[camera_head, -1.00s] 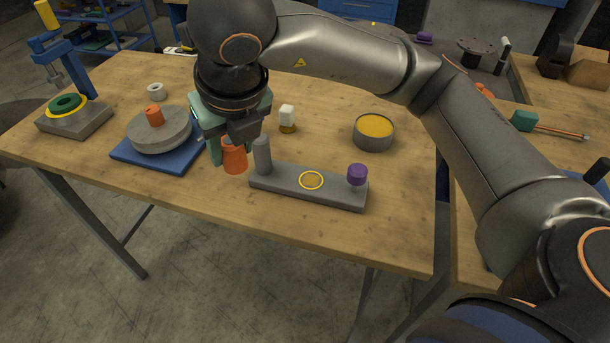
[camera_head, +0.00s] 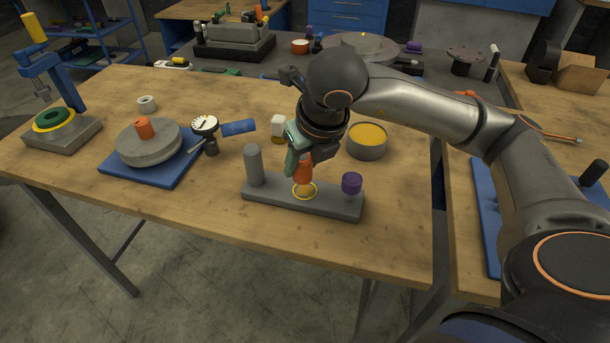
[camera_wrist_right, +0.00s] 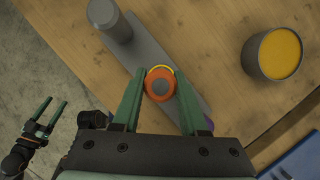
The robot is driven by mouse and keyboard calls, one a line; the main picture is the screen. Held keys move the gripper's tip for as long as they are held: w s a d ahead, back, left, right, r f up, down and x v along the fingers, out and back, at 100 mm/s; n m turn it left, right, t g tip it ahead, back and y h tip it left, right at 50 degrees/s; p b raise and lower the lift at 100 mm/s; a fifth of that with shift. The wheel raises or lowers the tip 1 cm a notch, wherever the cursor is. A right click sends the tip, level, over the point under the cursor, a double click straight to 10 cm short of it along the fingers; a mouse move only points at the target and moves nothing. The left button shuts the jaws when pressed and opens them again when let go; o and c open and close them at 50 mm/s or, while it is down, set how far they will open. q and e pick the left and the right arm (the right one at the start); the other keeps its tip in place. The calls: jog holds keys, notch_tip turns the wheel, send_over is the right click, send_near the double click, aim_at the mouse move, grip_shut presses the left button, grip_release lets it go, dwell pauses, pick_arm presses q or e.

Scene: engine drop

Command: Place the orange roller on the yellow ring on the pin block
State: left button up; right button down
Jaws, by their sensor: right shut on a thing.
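The orange roller (camera_head: 303,171) is upright in my right gripper (camera_head: 301,160), above the yellow ring (camera_head: 305,196) on the grey pin block (camera_head: 335,207). I cannot tell whether its lower end touches the block. In the right wrist view the roller (camera_wrist_right: 160,83) shows end-on between the green fingers (camera_wrist_right: 157,95), with part of the yellow ring (camera_wrist_right: 160,67) behind it. The ring lies between the block's grey pin (camera_head: 254,165) and a purple knob (camera_head: 351,184). My left gripper (camera_wrist_right: 45,116) shows small in the right wrist view, fingers apart and empty, away from the block.
A tin with yellow contents (camera_head: 367,141) and a white-topped small bottle (camera_head: 278,129) stand behind the block. The table front is clear.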

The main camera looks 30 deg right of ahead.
aim_at(305, 177)
jog(key=f, duration=0.3)
jog(key=shift+d+f, duration=0.15)
jog(key=shift+d, duration=0.15)
jog(key=shift+f, duration=0.15)
jog(key=shift+f, duration=0.25)
jog(key=shift+c, duration=2.2)
grip_release()
jog(key=shift+r, duration=0.15)
jog(key=shift+s+r, duration=0.15)
jog(key=shift+r, duration=0.35)
jog(key=p+v, duration=0.1)
jog(key=v, duration=1)
jog(key=shift+r, duration=0.1)
